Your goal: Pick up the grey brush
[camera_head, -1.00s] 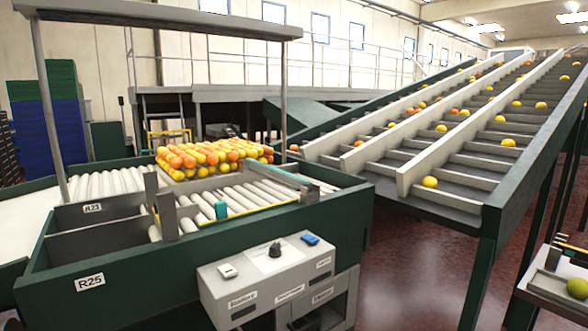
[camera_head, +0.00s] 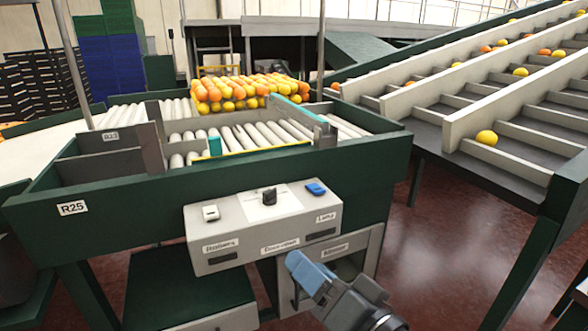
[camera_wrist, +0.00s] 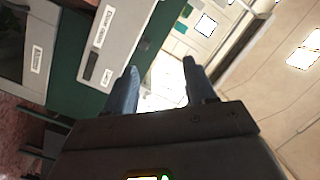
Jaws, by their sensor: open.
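I cannot make out a grey brush for certain in either view. My gripper (camera_head: 306,272) shows at the bottom of the head view, in front of the grey control box (camera_head: 262,222) and its lower cabinet. In the wrist view its two dark fingers (camera_wrist: 162,86) are spread apart with nothing between them. The control box also shows tilted in the wrist view (camera_wrist: 122,35). On its top are a small pale block (camera_head: 211,213), a black knob (camera_head: 269,196) and a blue block (camera_head: 315,189).
A green roller table (camera_head: 110,218) stands behind the box, with a heap of oranges (camera_head: 250,90) on its rollers. A sloped conveyor (camera_head: 500,90) with scattered fruit runs along the right. Red floor (camera_head: 450,240) is open between them.

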